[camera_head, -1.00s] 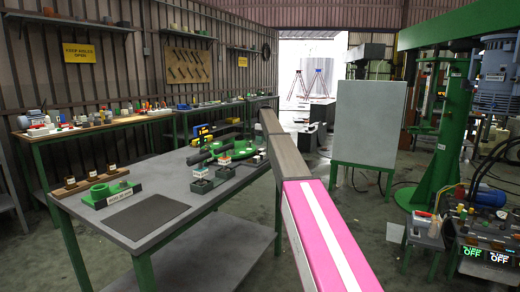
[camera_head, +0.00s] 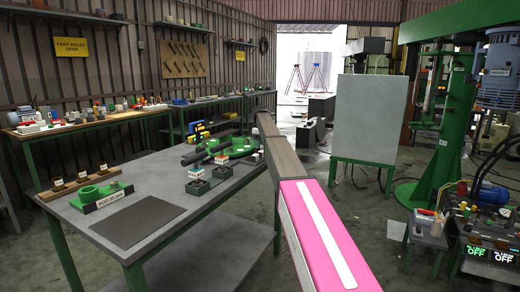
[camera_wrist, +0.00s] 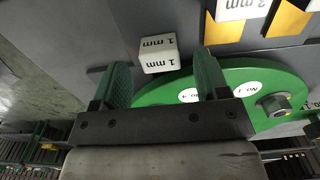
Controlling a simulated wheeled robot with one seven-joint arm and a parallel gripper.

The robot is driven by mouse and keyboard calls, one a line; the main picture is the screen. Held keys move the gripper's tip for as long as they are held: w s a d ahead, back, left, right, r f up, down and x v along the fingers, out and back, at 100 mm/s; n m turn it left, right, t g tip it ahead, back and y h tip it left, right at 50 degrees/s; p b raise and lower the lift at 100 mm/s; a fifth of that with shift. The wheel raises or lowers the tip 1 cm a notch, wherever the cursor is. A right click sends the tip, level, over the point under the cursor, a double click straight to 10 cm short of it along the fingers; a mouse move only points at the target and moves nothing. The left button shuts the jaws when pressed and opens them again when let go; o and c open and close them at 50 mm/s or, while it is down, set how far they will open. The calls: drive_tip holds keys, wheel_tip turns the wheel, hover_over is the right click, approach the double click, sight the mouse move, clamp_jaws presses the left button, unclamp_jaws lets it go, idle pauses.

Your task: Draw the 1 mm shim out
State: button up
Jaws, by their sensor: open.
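A white block marked "1 mm" (camera_wrist: 159,53) shows in the wrist view, on a grey surface. My gripper (camera_wrist: 162,78) is open, with its two green fingers apart. In this view the block appears between and just beyond the fingertips, and I see no contact. I cannot tell the height gap. A green disc (camera_wrist: 262,80) with white number labels lies behind and right of the right finger.
Another marked white block (camera_wrist: 240,8) and yellow pieces (camera_wrist: 289,20) are at the wrist view's upper right. In the head view, the grey table (camera_head: 140,178) carries green parts (camera_head: 240,146), small blocks (camera_head: 197,171) and a dark mat (camera_head: 137,226). The mat is bare.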

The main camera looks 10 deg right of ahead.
drive_tip(key=shift+f, duration=1.3)
clamp_jaws()
drive_tip(key=shift+s+d, duration=0.75)
drive_tip(key=shift+d, duration=0.25)
drive_tip(key=shift+s+d, duration=0.7)
drive_tip(key=shift+d, duration=0.3)
unclamp_jaws()
drive_tip(key=shift+d, duration=0.1)
wheel_tip(320, 180, up, 11)
